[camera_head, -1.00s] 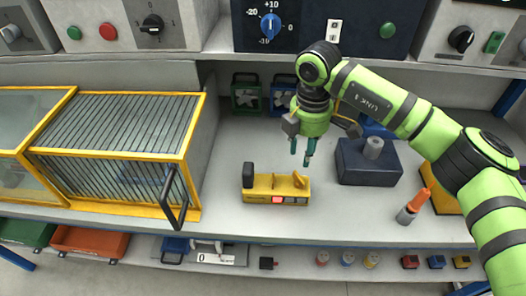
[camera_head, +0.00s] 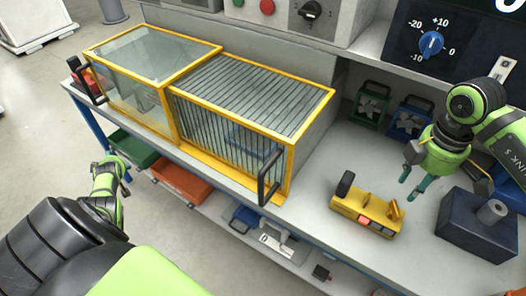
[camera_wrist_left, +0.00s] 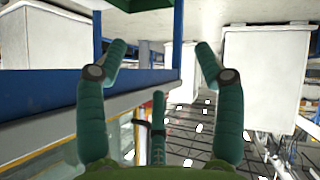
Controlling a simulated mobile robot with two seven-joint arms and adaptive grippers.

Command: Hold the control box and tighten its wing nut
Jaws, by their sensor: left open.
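The yellow control box (camera_head: 367,211) lies on the bench in the head view, with a black upright knob at its left end and a red button on its front. My right gripper (camera_head: 410,188) is open and empty, above and to the right of the box, fingers pointing down. My left gripper (camera_wrist_left: 160,47) is open and empty in the left wrist view, its three fingers spread. My left arm reaches in at the lower left of the head view, away from the box.
A yellow-framed cage (camera_head: 250,105) with a black handle stands left of the box. A dark blue block with a grey cylinder (camera_head: 484,225) stands to the right. Green and blue fan units (camera_head: 371,106) are behind. Orange (camera_head: 180,185) and green bins sit below the bench edge.

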